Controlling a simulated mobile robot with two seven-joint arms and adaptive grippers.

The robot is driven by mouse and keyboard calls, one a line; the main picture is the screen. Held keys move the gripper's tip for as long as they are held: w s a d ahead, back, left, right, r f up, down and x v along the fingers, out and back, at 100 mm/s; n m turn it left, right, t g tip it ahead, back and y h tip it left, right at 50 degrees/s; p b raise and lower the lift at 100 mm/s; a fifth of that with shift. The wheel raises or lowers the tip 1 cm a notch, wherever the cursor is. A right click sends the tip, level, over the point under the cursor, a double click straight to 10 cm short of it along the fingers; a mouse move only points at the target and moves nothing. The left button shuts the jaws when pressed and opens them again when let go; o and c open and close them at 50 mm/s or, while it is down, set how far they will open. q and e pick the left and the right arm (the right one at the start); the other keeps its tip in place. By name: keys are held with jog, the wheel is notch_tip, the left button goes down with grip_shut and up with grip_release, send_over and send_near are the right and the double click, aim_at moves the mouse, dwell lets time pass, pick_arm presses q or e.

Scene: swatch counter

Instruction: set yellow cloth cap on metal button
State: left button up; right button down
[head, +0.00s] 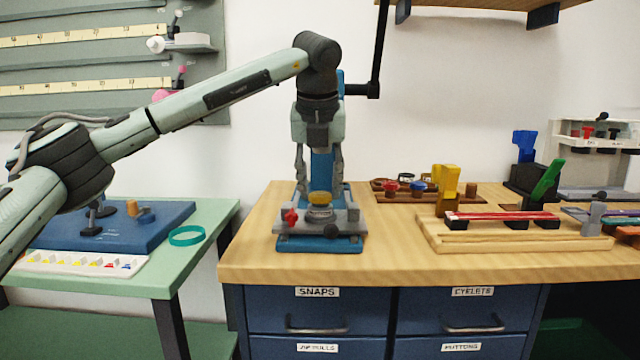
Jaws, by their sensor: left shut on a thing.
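My left gripper (319,188) points straight down over the blue button press (345,244) on the wooden counter. Its fingers are shut on the yellow cloth cap (319,197), low over the middle of the press. A metal button (320,211) shows as a greyish round piece just under the cap. I cannot tell whether cap and button touch. The fingers partly hide the cap's sides, and the gripper hides much of the press column. My right gripper is not in view.
The press has a red knob (291,216), a dark knob (331,231) and a tall black lever (381,45). To the right stand a tray with small coloured pieces (405,198) and a wooden jig with a red strip (500,216). A lower green table (218,222) is at left.

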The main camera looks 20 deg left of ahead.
pick_arm(q)
jog(key=shift+f, duration=0.3)
jog(key=o, duration=0.7)
jog(key=shift+o, duration=0.2)
jog(key=shift+r, duration=0.1)
jog(key=v, duration=1.2)
